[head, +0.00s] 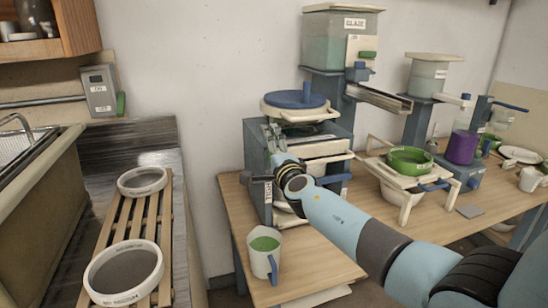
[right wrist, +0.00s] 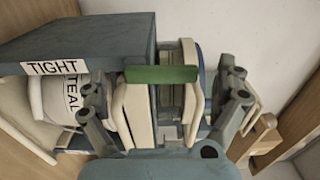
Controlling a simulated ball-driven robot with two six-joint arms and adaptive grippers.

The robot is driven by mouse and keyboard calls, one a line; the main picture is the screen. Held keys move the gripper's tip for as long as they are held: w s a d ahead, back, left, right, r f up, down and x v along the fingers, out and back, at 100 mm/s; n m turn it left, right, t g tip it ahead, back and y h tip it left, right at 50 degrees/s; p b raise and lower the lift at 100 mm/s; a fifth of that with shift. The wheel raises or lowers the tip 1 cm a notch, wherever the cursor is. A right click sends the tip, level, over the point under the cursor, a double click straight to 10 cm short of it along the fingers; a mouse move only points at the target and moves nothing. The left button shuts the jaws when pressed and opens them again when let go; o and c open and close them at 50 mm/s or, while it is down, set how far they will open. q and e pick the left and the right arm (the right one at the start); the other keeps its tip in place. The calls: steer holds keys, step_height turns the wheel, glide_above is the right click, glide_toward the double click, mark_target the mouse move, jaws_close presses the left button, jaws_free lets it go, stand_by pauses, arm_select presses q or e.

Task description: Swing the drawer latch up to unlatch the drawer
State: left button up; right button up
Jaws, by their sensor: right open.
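The drawer unit is a blue-grey cabinet (head: 257,150) with cream drawer fronts (head: 325,148), below a round blue lid. My right gripper (head: 273,137) is at its front left corner, with its fingers pointing at the cabinet. In the right wrist view, a green bar (right wrist: 162,74), which looks like the drawer latch, lies across the cream fronts between the two spread fingers of my right gripper (right wrist: 160,88). The fingers are open and apart from the bar's ends. In the head view the bar is hidden behind my gripper. My left gripper is not in view.
A cup of green glaze (head: 265,250) stands on the wooden table (head: 315,262) near the cabinet. A green-rimmed sieve on a frame (head: 408,160) stands to the right. A label reading TIGHT (right wrist: 54,67) and a pale TEAL container (right wrist: 55,105) show in the wrist view.

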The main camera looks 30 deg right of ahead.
steer(key=v, duration=0.6)
steer(key=shift+s, duration=0.2)
